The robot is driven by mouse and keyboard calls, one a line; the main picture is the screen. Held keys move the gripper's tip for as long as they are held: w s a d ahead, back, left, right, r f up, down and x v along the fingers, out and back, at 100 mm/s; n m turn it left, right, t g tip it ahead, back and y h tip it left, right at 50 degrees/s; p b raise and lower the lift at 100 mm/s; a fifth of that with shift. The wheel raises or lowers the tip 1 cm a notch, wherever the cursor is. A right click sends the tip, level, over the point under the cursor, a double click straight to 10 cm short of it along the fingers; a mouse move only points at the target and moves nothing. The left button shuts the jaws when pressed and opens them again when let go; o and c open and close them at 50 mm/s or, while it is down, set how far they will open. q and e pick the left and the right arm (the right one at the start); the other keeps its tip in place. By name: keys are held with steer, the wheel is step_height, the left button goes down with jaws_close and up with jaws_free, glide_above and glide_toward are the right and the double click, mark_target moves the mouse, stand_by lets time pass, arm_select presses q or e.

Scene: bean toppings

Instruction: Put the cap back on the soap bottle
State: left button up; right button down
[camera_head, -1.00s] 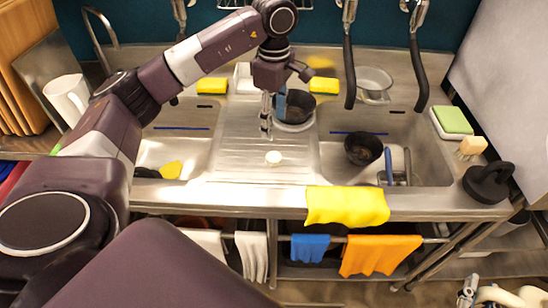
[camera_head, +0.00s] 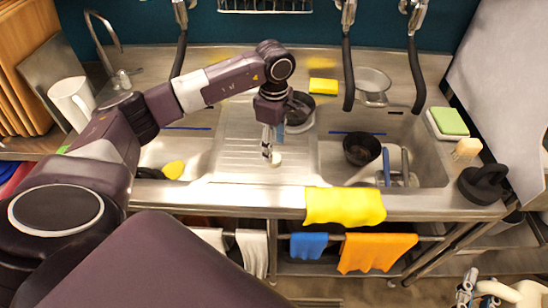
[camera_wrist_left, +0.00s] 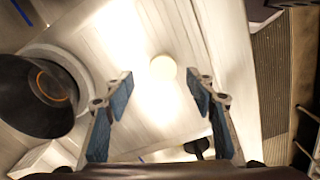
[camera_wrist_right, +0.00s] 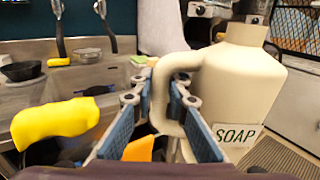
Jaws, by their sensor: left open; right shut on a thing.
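The round white cap (camera_head: 277,159) lies on the ribbed drainboard of the counter. It also shows in the left wrist view (camera_wrist_left: 163,67), ahead of and between the fingers. My left gripper (camera_head: 268,152) is open, close to the cap, its fingers (camera_wrist_left: 162,85) apart with nothing between them. My right gripper (camera_wrist_right: 160,88) is shut on the handle of the cream soap bottle (camera_wrist_right: 245,75), which carries a SOAP label. In the head view the bottle (camera_head: 520,294) is partly visible at the lower right, with the right gripper (camera_head: 467,290) beside it.
A dark pan (camera_head: 300,106) stands behind the left gripper. A black bowl (camera_head: 361,149) is in the right basin. A yellow cloth (camera_head: 343,206) hangs over the counter's front edge. The drainboard around the cap is mostly clear.

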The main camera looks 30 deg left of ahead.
mark_target(274, 158)
arm_select(q)
steer(key=shift+s+f+p, duration=0.15)
steer(key=shift+f+p, duration=0.55)
steer(key=shift+f, duration=1.2)
steer(key=c, duration=0.8)
